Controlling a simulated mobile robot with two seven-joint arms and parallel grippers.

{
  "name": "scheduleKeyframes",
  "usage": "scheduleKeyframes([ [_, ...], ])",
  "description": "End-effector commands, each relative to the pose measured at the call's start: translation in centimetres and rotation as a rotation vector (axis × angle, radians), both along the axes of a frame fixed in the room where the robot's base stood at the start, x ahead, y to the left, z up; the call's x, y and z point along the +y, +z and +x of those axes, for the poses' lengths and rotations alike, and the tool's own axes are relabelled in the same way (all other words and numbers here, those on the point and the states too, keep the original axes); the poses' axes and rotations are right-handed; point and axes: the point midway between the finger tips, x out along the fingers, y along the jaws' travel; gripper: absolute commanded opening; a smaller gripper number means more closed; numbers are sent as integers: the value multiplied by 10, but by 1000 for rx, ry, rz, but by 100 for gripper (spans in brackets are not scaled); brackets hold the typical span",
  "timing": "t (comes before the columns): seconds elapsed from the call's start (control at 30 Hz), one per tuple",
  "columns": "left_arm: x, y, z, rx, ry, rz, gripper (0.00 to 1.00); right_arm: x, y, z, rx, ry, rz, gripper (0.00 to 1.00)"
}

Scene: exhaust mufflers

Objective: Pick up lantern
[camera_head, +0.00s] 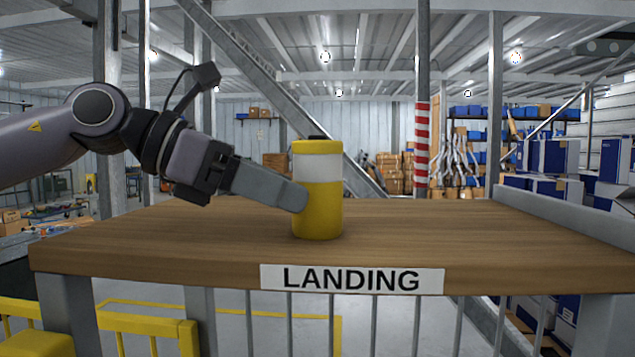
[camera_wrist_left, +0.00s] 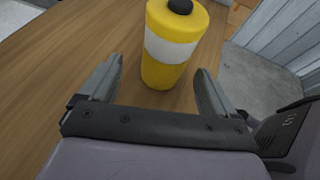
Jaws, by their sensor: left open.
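The lantern (camera_head: 318,205) is a yellow cylinder with a white band and a black knob on top. It stands upright on the wooden table (camera_head: 150,235), near its middle. My left gripper (camera_head: 300,200) comes in from the left, its finger reaching the lantern's left side in the head view. In the left wrist view the lantern (camera_wrist_left: 168,70) stands between and just beyond the two open fingers of the gripper (camera_wrist_left: 157,88). A gap shows on each side of it. My right gripper is out of view.
A sign reading "LANDING" (camera_head: 352,279) is on the table's front edge. The tabletop around the lantern is clear. A grey post and a red-and-white striped post (camera_head: 421,150) rise behind the table. Yellow railings (camera_head: 150,328) stand at the lower left.

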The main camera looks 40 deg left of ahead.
Motion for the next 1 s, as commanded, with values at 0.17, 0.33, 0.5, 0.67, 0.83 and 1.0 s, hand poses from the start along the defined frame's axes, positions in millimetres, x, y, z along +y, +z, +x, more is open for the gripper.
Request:
scheduleKeyframes([
  [0.17,-12,-2,9,5,-1,3,90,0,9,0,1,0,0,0],
  [0.33,-26,-7,21,5,-1,3,90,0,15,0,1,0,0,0],
  [0.5,-34,-13,30,3,-1,2,90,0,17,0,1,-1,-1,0],
  [0.67,-37,-14,33,0,-1,0,90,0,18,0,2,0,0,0],
  [0.83,-37,-14,33,-1,-1,0,90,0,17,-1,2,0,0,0],
  [1.0,-37,-14,33,-1,-1,0,48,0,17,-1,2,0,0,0],
])
